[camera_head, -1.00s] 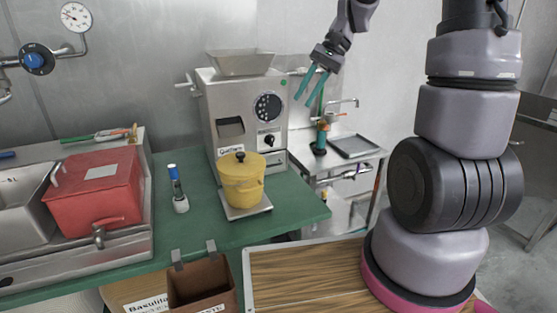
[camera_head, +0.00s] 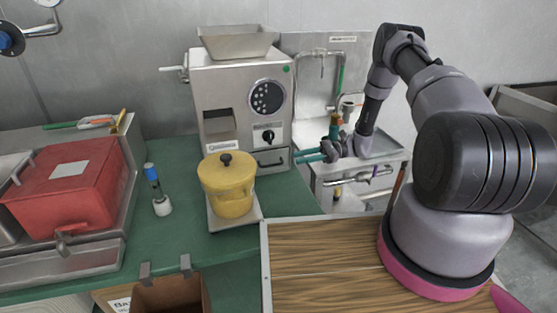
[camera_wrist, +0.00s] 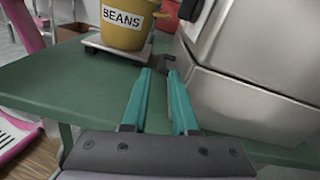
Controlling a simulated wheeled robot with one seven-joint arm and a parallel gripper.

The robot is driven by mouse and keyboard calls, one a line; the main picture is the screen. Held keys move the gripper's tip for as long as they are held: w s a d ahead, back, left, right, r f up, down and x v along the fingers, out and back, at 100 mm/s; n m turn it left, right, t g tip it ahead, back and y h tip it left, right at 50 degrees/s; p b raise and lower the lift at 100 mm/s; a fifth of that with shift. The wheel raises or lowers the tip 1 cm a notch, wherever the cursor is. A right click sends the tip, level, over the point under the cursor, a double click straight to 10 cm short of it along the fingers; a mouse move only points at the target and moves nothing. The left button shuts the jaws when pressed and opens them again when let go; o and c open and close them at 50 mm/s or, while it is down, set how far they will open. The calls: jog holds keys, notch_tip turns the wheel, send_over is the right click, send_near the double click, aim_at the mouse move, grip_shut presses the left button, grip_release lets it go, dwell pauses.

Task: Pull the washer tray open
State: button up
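The steel grinder (camera_head: 240,95) stands on the green counter. A drawer-like tray front (camera_head: 272,161) with a dark handle (camera_head: 269,164) sits low on its front, and it looks shut. I take this as the washer tray, though no label shows. My gripper (camera_head: 296,157) is at the grinder's lower right corner with its teal fingers pointing left. In the wrist view my gripper (camera_wrist: 159,71) has its fingers apart with nothing between them. A dark handle-like part (camera_wrist: 176,63) lies just beyond the fingertips, beside the grinder's steel side (camera_wrist: 260,70). I see no clear contact.
A yellow pot (camera_head: 228,190) labelled BEANS in the wrist view stands on a small scale (camera_head: 213,222) before the grinder. A steel sink (camera_head: 385,150) is right, and a wooden top (camera_head: 320,260) is in front.

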aim_at(273, 165)
jog(key=shift+w+d+f, duration=0.1)
jog(key=shift+w+f, duration=0.1)
jog(key=shift+f, duration=0.55)
jog(key=shift+a, duration=0.3)
jog(key=shift+t, duration=0.3)
jog(key=a, duration=0.3)
jog(key=s+a, duration=0.1)
jog(key=a, duration=0.2)
jog(key=s+a, duration=0.1)
jog(key=a, duration=0.2)
jog(key=shift+s+a, duration=0.1)
jog(key=shift+a, duration=0.3)
jog(key=shift+c, duration=0.4)
grip_shut()
